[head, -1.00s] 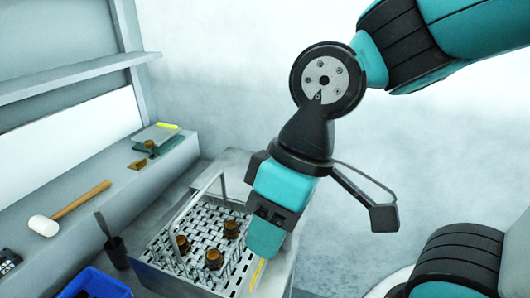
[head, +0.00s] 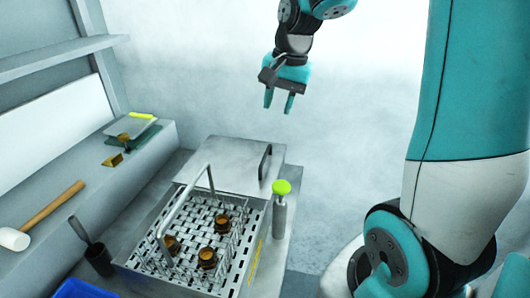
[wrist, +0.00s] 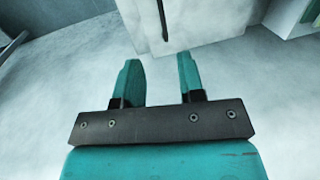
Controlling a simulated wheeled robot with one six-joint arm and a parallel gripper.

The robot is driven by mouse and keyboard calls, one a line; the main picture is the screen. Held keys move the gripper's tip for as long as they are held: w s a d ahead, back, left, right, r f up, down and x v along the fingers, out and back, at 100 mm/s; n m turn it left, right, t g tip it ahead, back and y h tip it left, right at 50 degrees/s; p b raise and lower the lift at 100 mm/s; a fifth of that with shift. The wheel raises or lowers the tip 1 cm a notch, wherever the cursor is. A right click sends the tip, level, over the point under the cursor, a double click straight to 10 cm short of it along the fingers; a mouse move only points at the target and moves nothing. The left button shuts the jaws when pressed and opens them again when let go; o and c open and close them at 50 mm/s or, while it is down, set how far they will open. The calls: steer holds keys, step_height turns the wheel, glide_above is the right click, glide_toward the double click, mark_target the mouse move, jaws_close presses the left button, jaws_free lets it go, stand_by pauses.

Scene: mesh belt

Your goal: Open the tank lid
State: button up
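The tank lid (head: 230,165) is a flat grey metal plate at the back of the tank, with a dark bar handle (head: 265,162) near its right edge. It lies flat beside the perforated basket. In the wrist view the lid (wrist: 195,28) shows at the top, with its dark handle (wrist: 164,20) at the top edge. My gripper (head: 279,106) hangs in the air above and behind the lid, fingers pointing down, apart from it. The gripper is open and empty; a clear gap shows between the two teal fingers in the wrist view (wrist: 160,80).
A wire basket (head: 150,235) with a raised handle and several brown parts stands in front of the lid. A green-topped cylinder (head: 280,212) stands at the tank's right. A mallet (head: 45,212), a dark cup (head: 98,260) and a blue bin (head: 80,290) are left.

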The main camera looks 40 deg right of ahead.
mark_target(264, 158)
steer(key=f, duration=0.4)
steer(key=w+a+f+p, duration=0.1)
steer(key=f, duration=0.4)
steer(key=w+a+f, duration=0.1)
steer(key=f, duration=0.4)
steer(key=shift+w, duration=0.1)
jaws_close()
